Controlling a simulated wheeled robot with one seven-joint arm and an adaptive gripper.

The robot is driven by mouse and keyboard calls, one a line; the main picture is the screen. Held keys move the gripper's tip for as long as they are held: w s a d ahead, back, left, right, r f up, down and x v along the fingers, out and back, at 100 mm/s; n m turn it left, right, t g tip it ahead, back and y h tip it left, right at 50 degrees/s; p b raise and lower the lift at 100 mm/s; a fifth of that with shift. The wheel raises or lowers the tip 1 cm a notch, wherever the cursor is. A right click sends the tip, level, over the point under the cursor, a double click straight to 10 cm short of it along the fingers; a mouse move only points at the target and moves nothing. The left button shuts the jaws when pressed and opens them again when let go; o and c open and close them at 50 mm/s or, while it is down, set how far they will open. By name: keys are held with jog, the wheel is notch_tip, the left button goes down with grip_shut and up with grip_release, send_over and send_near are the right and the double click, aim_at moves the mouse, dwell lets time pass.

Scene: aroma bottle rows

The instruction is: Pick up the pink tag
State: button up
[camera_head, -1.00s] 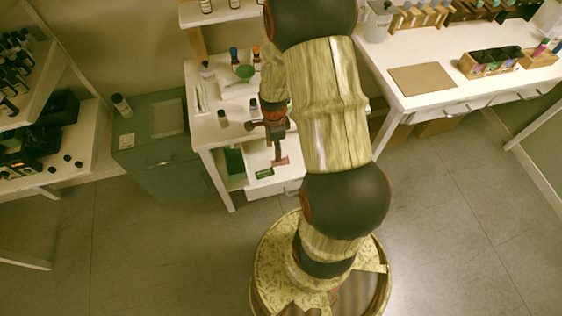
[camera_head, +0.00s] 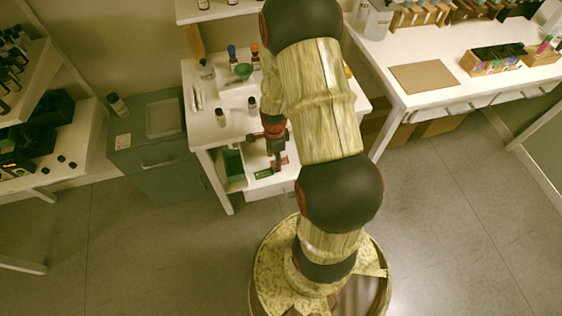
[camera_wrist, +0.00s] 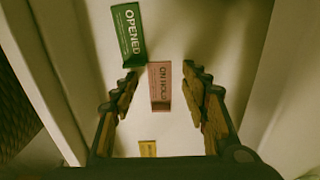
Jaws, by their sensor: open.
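The pink tag (camera_wrist: 160,84) reads "ON HOLD" and lies on the pale floor of an open drawer (camera_head: 256,191). In the wrist view it sits between the two fingers of my gripper (camera_wrist: 160,92), apart from both. My gripper is open and empty, with a finger on each side of the tag. In the head view my gripper (camera_head: 277,160) points down over the drawer, and a small part of the pink tag (camera_head: 282,161) shows beside it.
A green "OPENED" tag (camera_wrist: 128,34) lies just beyond the pink one, to its left. A yellow tag (camera_wrist: 148,149) lies on the near side. Drawer walls run along both sides. Bottles and a green funnel (camera_head: 243,71) stand on the table (camera_head: 205,130) above.

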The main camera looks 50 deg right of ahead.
jog(key=shift+f, duration=0.2)
jog(key=shift+c, duration=0.6)
jog(key=c, duration=0.7)
